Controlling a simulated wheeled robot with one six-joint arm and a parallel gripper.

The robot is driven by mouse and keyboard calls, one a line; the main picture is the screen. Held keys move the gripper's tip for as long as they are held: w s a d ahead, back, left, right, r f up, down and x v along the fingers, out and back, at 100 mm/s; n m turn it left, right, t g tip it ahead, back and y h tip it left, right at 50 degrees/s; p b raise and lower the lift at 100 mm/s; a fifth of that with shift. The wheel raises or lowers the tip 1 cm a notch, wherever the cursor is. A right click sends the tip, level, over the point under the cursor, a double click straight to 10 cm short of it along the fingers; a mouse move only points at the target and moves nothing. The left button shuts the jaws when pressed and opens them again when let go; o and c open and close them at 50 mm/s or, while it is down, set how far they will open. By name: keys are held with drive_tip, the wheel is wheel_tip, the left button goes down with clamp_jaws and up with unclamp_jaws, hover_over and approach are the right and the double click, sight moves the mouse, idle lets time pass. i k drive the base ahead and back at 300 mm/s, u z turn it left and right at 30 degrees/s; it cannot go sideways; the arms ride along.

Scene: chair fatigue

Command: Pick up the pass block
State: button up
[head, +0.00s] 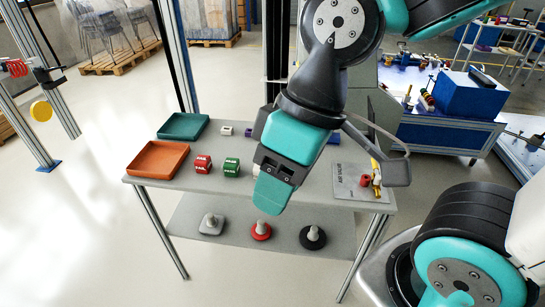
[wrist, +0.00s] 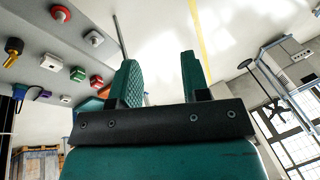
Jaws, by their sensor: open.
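A green block (head: 231,167) with pale markings sits on the grey upper tabletop, right of a red block (head: 203,164) with similar markings. Their lettering is too small to read, so I cannot tell which is the pass block. In the wrist view the green block (wrist: 78,74) and red block (wrist: 97,81) are left of the fingers. My gripper (head: 272,192) hangs above the table's front side, right of the green block and apart from it. In the wrist view my gripper (wrist: 160,68) has its two teal fingers spread, with nothing between them.
An orange tray (head: 158,175) and a green tray (head: 183,138) stand at the left of the table. A white block (head: 226,130) is at the back. A grey labelled board (head: 350,192) with a brass fitting lies right. The lower shelf (head: 285,235) holds knob-topped discs.

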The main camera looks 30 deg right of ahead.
sight(230, 165)
drive_tip(key=z, duration=0.1)
drive_tip(key=i, duration=0.95)
drive_tip(key=u, duration=0.05)
